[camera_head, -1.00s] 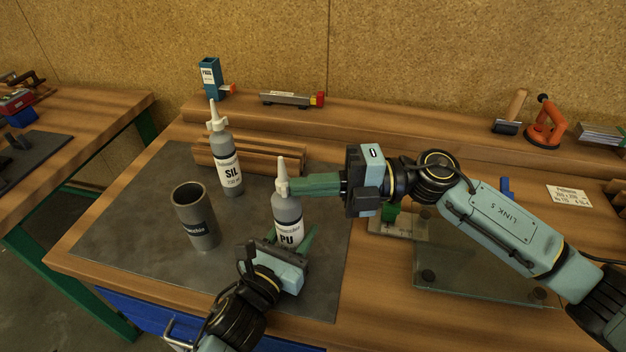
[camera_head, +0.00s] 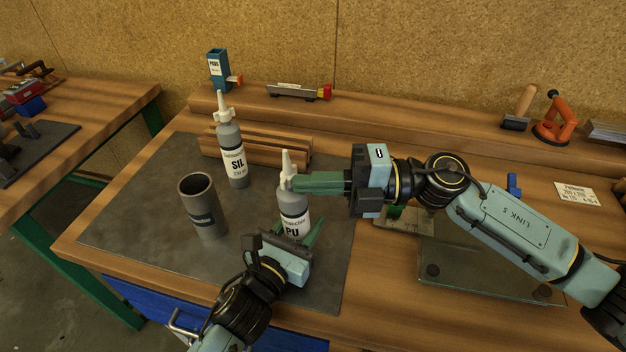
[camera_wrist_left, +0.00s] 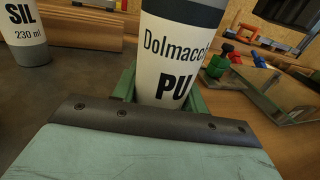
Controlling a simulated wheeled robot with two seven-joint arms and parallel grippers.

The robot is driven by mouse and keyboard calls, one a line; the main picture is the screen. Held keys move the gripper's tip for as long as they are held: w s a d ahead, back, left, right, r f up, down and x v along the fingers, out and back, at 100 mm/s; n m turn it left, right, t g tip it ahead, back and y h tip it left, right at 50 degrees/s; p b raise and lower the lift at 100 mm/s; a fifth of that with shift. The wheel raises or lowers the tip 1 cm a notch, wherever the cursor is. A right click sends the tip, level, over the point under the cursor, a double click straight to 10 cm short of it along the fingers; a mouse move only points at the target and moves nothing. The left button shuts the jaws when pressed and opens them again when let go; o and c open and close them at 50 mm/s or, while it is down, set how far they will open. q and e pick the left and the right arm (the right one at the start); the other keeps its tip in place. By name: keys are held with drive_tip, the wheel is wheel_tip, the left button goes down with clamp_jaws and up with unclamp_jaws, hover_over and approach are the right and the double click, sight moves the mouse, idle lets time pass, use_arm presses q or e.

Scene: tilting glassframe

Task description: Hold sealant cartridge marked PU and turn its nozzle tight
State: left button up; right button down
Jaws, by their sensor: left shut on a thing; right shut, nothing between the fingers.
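The sealant cartridge marked PU (camera_head: 293,208) is grey with a white label and stands upright on the dark mat. My left gripper (camera_head: 294,235) is shut around its lower part; the left wrist view shows the PU label (camera_wrist_left: 170,70) between the green fingers. The pale nozzle (camera_head: 287,164) points up from the cartridge top. My right gripper (camera_head: 296,184) comes in from the right, its green fingers shut with nothing between them, their tips at the nozzle's base. I cannot tell whether they touch it.
A cartridge marked SIL (camera_head: 233,160) stands behind left, by a ribbed wooden block (camera_head: 270,148). A grey open cup (camera_head: 204,210) stands left on the mat (camera_head: 140,215). A glass pane (camera_head: 480,270) lies under my right arm. The mat's left side is clear.

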sight(287, 167)
idle(0.3)
